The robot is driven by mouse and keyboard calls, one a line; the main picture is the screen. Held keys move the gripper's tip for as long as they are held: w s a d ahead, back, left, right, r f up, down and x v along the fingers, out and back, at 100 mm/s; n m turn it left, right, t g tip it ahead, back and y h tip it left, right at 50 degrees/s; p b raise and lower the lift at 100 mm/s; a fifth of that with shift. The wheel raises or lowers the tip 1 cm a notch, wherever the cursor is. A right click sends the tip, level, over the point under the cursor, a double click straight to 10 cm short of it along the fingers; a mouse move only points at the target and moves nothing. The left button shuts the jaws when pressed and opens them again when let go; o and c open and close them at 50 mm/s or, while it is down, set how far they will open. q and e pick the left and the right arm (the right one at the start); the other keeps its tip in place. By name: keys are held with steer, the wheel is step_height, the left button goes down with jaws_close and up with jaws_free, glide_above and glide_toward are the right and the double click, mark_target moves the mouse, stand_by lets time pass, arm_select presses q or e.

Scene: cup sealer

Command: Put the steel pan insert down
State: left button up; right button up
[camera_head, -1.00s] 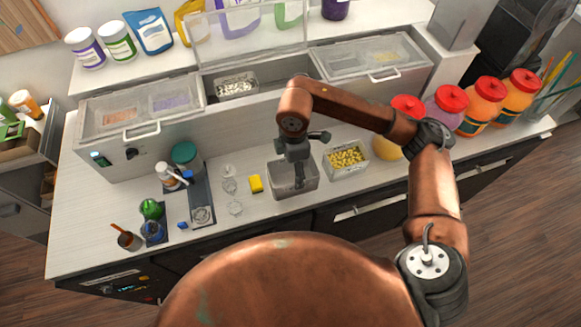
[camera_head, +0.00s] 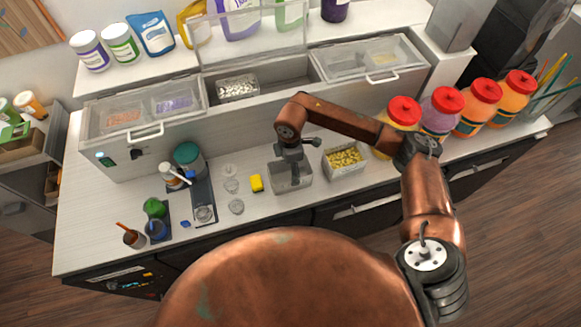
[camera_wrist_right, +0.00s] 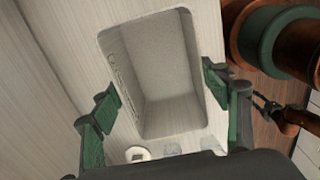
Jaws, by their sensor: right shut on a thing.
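The steel pan insert (camera_head: 290,184) is an empty grey rectangular pan, open side up, at the front middle of the counter in the head view. My right gripper (camera_head: 293,172) is over it, pointing down, and shut on it. In the right wrist view the pan (camera_wrist_right: 160,58) lies between the two green-padded fingers of the gripper (camera_wrist_right: 163,98), one on each long side. I cannot tell whether the pan's base touches the counter.
A bin of yellow pieces (camera_head: 345,160) stands close to the pan's right. Red-lidded jars (camera_head: 441,112) stand at the right. The lidded bins (camera_head: 143,116) line the back.

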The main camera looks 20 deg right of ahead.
steer(key=shift+f, duration=0.2)
steer(key=o, duration=1.8)
steer(key=shift+r, duration=0.1)
steer(key=shift+r, duration=0.15)
step_height(320, 180, up, 12)
steer(key=b, duration=0.2)
steer(key=shift+b, duration=0.4)
